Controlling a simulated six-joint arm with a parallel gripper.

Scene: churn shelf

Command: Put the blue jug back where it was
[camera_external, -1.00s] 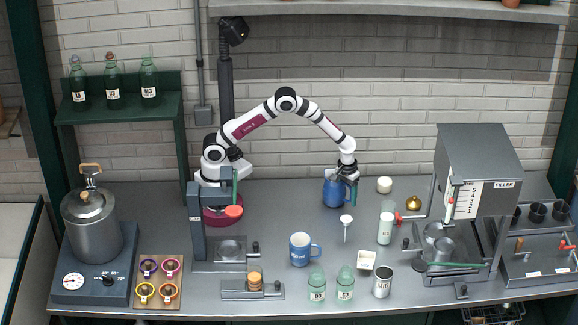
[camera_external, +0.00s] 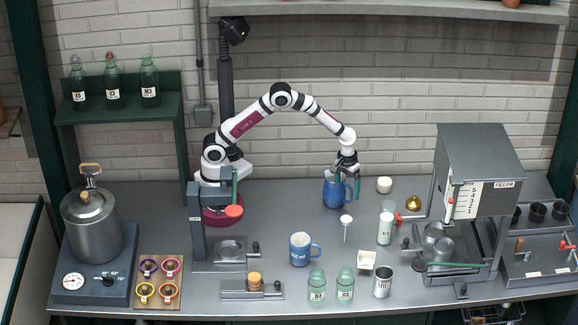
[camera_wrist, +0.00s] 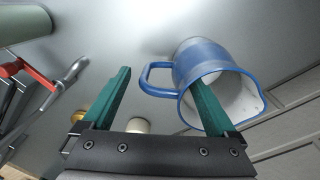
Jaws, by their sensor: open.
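The blue jug (camera_external: 335,194) stands upright on the table towards the back, right of my arm's base. In the wrist view the blue jug (camera_wrist: 200,60) shows its open mouth, pale inside, with its handle on the left. My gripper (camera_external: 348,170) is just above the jug. In the wrist view my gripper (camera_wrist: 160,95) has its green fingers wide apart. One finger overlaps the jug's mouth and the other is outside, beyond the handle. I cannot tell if a finger touches the jug.
A second blue mug (camera_external: 300,250) with white lettering stands nearer the front. A small white cup (camera_external: 384,185) and a brass item (camera_external: 413,203) are right of the jug. A white bottle (camera_external: 385,228) and a white funnel-like piece (camera_external: 346,221) stand in front.

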